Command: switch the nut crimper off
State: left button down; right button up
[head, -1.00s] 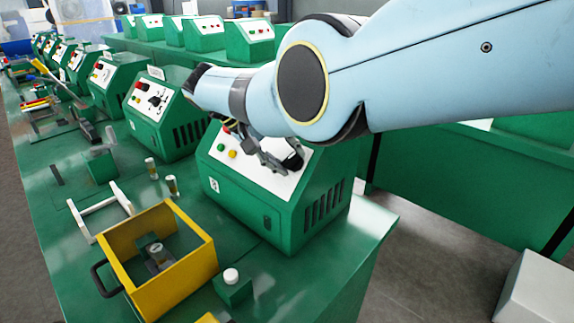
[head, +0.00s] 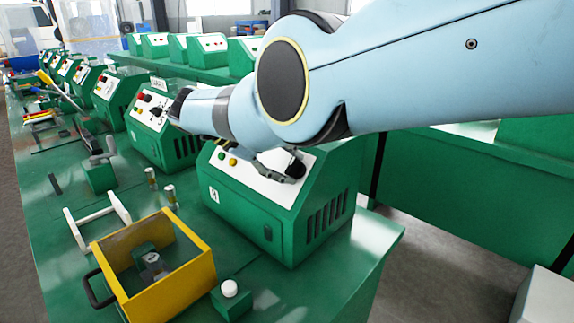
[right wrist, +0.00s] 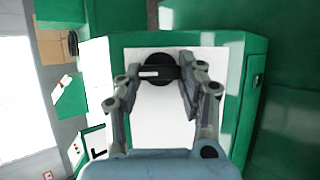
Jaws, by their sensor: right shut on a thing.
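The nearest green crimper (head: 262,222) stands at the end of the bench, with a sloped white panel (head: 252,182). I cannot read its label well enough to tell whether it is the nut crimper. My right gripper (head: 284,172) is at the right part of this panel. In the right wrist view, its two fingers are shut on a round black knob (right wrist: 160,80) with a white mark, which lies roughly crosswise in that view. Green (head: 221,155) and yellow (head: 233,162) buttons sit left of the gripper. My left gripper is not in view.
More green crimpers (head: 150,135) line the bench behind. A yellow open box (head: 190,285), a white-topped button box (head: 231,300), a white frame (head: 95,228) and small cylinders (head: 170,195) lie to the left. The bench's right front corner is clear.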

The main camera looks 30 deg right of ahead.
jog(key=o, duration=1.2)
jog(key=shift+c, duration=0.2)
notch_tip(320, 180, up, 10)
dwell(0.3)
